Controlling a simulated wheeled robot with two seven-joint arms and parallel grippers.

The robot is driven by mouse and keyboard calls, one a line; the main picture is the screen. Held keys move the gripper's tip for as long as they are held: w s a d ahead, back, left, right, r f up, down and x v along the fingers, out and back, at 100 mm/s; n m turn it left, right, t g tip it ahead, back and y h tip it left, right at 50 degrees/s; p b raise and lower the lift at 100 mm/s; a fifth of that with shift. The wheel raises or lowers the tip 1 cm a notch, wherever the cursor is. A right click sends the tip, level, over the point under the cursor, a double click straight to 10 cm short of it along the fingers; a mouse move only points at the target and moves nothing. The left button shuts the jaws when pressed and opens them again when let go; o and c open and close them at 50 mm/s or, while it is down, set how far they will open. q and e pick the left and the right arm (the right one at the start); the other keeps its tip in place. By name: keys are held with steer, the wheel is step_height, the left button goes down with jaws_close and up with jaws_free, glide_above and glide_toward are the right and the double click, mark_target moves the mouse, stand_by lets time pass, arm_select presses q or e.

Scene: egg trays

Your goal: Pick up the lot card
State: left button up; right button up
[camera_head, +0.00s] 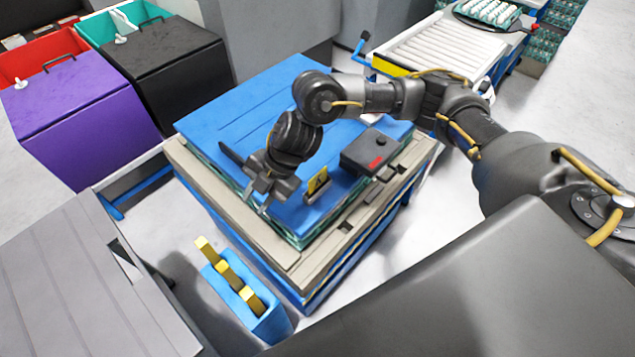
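The likely lot card is a small yellow card (318,180) with a dark mark. Whether the fingertips touch the stack is hard to tell. My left gripper is not in view.
A dark box with a red display (371,152) sits right of the card. A blue holder (248,303) with yellow-topped pieces stands in front of the stack. Purple (75,112) and black (165,70) bins stand at left. A roller conveyor (440,48) lies behind.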

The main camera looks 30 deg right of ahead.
steer(key=w+d+r+h, duration=0.3)
steer(key=d, duration=0.6)
steer(key=m+g+h, duration=0.1)
steer(key=m+h, duration=0.1)
steer(key=m, duration=0.1)
glide_toward(318, 174)
steer(key=f, duration=0.5)
steer(key=shift+w+a, duration=0.3)
steer(key=shift+a, duration=0.1)
steer(key=shift+s+a+f+p, duration=0.15)
steer(key=shift+f+p, duration=0.2)
steer(key=shift+f, duration=1)
steer(key=shift+s+a+f+p, duration=0.15)
steer(key=shift+f+p, duration=0.15)
steer(key=shift+f, duration=1)
jaws_close()
